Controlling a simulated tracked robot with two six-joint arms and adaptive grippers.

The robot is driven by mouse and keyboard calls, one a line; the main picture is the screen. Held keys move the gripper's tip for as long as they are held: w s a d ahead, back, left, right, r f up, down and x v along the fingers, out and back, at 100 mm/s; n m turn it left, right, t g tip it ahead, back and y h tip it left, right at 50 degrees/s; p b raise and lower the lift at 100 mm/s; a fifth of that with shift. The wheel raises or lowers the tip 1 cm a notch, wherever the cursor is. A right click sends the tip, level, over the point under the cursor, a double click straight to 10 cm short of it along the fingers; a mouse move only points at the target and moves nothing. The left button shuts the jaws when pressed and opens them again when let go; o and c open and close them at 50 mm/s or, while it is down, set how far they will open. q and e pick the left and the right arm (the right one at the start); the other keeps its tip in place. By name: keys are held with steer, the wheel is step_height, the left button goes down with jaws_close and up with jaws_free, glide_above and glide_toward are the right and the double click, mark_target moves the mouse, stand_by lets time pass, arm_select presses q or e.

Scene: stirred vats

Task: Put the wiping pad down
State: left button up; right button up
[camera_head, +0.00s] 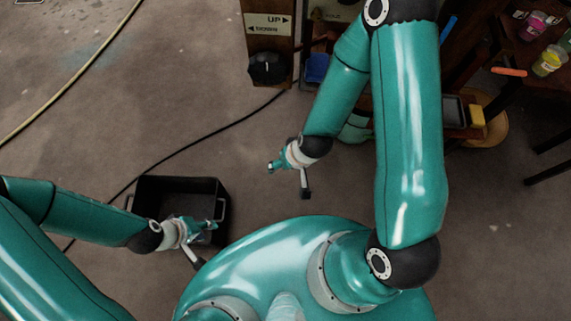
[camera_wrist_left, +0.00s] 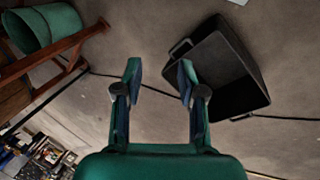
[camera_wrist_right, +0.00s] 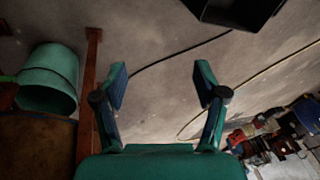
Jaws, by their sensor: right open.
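My left gripper (camera_head: 214,225) is over the right part of a black crate (camera_head: 150,184) in the head view. In the left wrist view my left gripper (camera_wrist_left: 160,82) has its fingers apart with bare floor between them. My right gripper (camera_head: 271,165) is above the floor, right of the crate. In the right wrist view my right gripper (camera_wrist_right: 161,82) is open and empty. I see no wiping pad in either gripper. A small yellow block (camera_head: 477,115) lies at the right by a dark tray; I cannot tell whether it is the pad.
A black cable (camera_head: 215,128) crosses the floor, and a yellowish hose (camera_head: 75,75) lies at the upper left. A signed wooden post (camera_head: 268,40) stands at the back. Coloured jars (camera_head: 549,61) stand at the far right.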

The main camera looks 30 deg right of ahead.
steer(key=s+a+f+g+y, duration=0.2)
steer(key=s+a+f, duration=0.1)
steer(key=s+f, duration=0.1)
steer(key=shift+s+n, duration=0.3)
steer(key=shift+s, duration=0.55)
